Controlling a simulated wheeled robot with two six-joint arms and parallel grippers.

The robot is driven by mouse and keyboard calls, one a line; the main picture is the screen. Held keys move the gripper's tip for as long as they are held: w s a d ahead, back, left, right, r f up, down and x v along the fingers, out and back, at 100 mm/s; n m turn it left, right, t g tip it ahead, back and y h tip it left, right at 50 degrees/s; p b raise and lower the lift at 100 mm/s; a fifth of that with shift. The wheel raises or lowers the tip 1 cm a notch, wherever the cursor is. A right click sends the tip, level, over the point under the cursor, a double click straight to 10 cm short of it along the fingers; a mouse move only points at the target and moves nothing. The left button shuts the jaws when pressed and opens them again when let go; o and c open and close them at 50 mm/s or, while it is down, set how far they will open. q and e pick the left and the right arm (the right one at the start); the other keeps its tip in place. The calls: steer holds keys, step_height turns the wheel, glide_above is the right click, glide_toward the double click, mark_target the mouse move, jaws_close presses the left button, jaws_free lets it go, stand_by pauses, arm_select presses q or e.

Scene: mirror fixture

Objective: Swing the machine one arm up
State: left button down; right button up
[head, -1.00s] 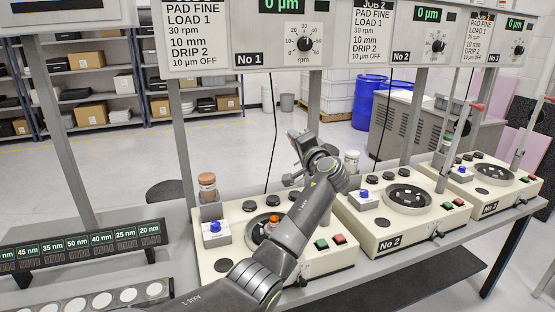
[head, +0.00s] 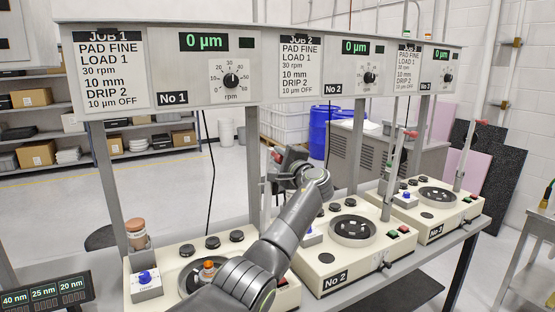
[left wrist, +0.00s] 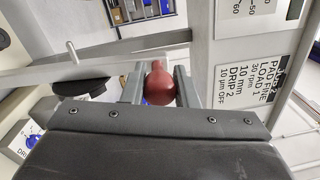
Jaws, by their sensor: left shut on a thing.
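Machine one, marked No 1 on its panel (head: 172,98), is a cream box (head: 215,240) at the front left, partly hidden by my left arm. An orange-topped piece (head: 208,268) sits on its dark round plate. My left gripper (head: 272,166) is above and behind the machine, in front of the panel posts. In the left wrist view the gripper (left wrist: 160,88) is shut around a red ball knob (left wrist: 159,80). A bit of red (head: 279,155) shows at the gripper in the head view. Most of machine one's arm is hidden. My right gripper is out of view.
Machine two (head: 340,262) and machine three (head: 436,225) stand to the right, their arms upright with red knobs (head: 411,134). An orange-capped bottle (head: 136,234) stands at the left. The display panels overhang the machines. A lit thickness display (head: 45,292) is at lower left.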

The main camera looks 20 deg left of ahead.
arm_select(q)
steer(key=shift+r, duration=0.15)
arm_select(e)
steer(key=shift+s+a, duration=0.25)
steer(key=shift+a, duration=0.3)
arm_select(q)
steer(key=c, duration=1.4)
jaws_free()
steer(key=shift+w+d, duration=0.1)
steer(key=shift+o, duration=1.2)
steer(key=shift+w, duration=0.15)
steer(key=shift+d+f, duration=0.1)
steer(key=shift+f, duration=0.1)
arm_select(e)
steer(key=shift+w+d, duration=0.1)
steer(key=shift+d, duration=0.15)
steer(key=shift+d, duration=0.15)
arm_select(q)
steer(key=shift+s+d+f+b, duration=0.15)
steer(key=shift+s+d+b, duration=0.15)
steer(key=shift+s+d, duration=0.15)
steer(key=b+v, duration=0.5)
steer(key=v, duration=1.1)
steer(key=shift+d+b, duration=0.1)
steer(key=shift+b, duration=0.25)
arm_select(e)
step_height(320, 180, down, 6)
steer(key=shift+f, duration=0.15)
